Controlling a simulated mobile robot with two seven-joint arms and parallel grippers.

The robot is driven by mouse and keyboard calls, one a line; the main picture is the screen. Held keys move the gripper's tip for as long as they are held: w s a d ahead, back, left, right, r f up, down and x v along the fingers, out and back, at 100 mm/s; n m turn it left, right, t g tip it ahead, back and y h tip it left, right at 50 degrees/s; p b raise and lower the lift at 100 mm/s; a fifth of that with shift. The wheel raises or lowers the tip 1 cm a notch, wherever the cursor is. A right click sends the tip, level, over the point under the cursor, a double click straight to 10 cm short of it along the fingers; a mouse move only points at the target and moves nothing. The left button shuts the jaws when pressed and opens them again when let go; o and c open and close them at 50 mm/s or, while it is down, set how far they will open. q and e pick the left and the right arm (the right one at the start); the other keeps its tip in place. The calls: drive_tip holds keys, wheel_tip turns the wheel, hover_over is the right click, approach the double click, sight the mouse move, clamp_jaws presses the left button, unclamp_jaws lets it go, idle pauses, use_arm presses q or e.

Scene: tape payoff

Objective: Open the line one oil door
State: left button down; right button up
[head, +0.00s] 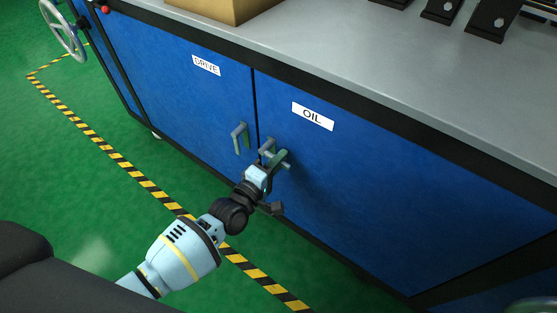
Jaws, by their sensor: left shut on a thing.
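The blue oil door (360,190) carries a white OIL label (312,116) and looks shut, flush with the door to its left. Its grey handle (266,146) is near the door's left edge. My left gripper (276,160) is at this handle, its jaws shut on it; the fingers hide part of the handle. My right gripper is not in view.
The blue drive door (185,90) with its DRIVE label (206,65) and its own handle (240,138) is just left. A grey worktop (330,55) with a cardboard box (225,8) is above. Striped floor tape (150,187) crosses the open green floor in front.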

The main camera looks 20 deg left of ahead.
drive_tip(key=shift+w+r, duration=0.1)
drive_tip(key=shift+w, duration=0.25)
